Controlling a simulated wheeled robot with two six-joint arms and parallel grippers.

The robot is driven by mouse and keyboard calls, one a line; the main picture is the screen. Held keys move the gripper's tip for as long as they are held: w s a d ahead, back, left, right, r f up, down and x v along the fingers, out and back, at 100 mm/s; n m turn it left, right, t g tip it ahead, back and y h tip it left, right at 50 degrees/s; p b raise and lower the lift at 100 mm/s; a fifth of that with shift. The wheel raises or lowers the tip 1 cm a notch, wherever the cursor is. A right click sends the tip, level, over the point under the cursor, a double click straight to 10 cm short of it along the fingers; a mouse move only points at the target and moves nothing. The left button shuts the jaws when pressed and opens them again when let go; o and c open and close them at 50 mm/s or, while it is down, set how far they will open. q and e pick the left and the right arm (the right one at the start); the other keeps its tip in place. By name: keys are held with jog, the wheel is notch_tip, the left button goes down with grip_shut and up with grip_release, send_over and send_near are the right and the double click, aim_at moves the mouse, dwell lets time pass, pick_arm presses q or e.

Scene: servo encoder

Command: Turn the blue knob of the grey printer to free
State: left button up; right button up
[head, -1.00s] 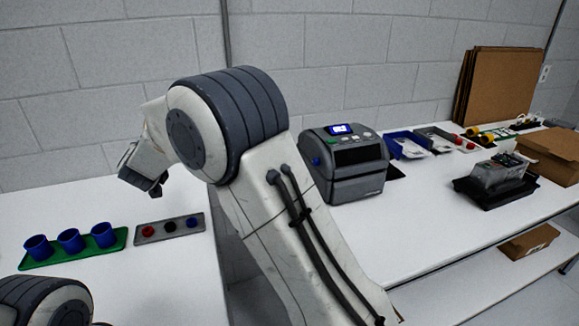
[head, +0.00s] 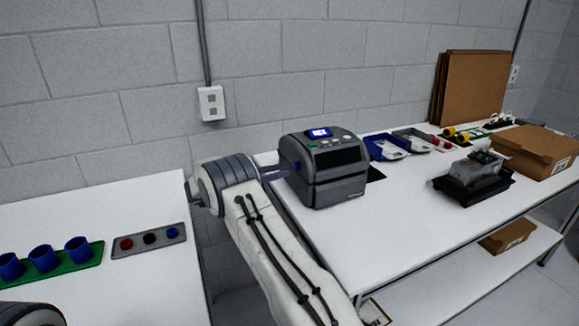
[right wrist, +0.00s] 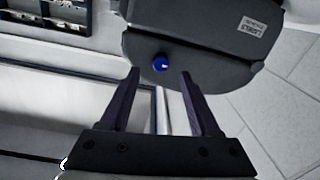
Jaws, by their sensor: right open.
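The grey printer (head: 342,188) stands near the left end of the right-hand table, its small screen lit. In the right wrist view its grey side (right wrist: 195,52) fills the top, with the round blue knob (right wrist: 160,63) low on it. My right gripper (right wrist: 159,72) is open, one finger on either side of the knob in that picture; I cannot tell whether they touch it. In the head view the right gripper (head: 275,173) points at the printer's left side. The knob's turn position is not readable. My left gripper is out of view.
On the left table are a green tray (head: 82,263) with blue cups and a grey plate (head: 128,252) with red, black and blue buttons. A gap separates the tables.

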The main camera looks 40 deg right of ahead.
aim_at(297, 166)
jog(key=shift+s+d+p, duration=0.15)
jog(key=shift+s+d, duration=0.05)
jog(key=shift+d, duration=0.9)
jog(key=shift+s+d+p, duration=0.15)
jog(key=shift+s+d, duration=0.05)
jog(key=shift+d, duration=0.9)
grip_shut()
